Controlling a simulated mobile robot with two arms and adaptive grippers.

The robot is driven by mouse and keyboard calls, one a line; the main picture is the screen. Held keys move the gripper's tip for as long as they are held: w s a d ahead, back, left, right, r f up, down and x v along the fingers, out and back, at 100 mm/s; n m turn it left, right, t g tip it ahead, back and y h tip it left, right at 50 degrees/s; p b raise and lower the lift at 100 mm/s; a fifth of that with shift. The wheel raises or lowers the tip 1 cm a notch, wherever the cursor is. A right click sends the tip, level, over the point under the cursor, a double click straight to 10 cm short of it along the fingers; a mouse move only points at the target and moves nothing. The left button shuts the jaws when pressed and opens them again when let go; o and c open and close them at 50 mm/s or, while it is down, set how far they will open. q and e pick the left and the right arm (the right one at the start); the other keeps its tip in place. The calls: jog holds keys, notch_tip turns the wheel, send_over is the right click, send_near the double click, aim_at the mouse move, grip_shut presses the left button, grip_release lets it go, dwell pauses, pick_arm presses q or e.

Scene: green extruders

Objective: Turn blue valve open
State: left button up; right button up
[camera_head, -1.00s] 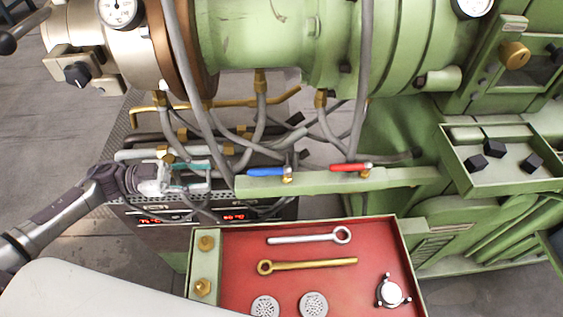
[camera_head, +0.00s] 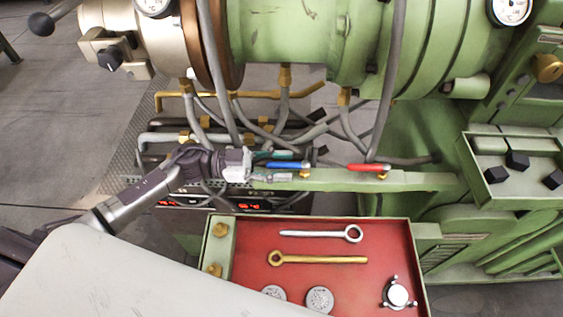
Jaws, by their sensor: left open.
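The blue valve (camera_head: 288,165) is a blue handle on a brass fitting on the green rail (camera_head: 350,180), and it lies along the rail. My left gripper (camera_head: 274,166) comes in from the left with its fingers apart, one on the far side and one on the near side of the handle's left end. I cannot tell whether the fingers touch the handle. The right gripper is not in view.
A red valve (camera_head: 369,167) sits further right on the rail. Grey hoses (camera_head: 385,80) hang in front of the green extruder (camera_head: 290,35). A red tray (camera_head: 330,252) with wrenches and round parts lies below the rail.

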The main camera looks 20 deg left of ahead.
pick_arm(q)
grip_shut()
dwell(0.6)
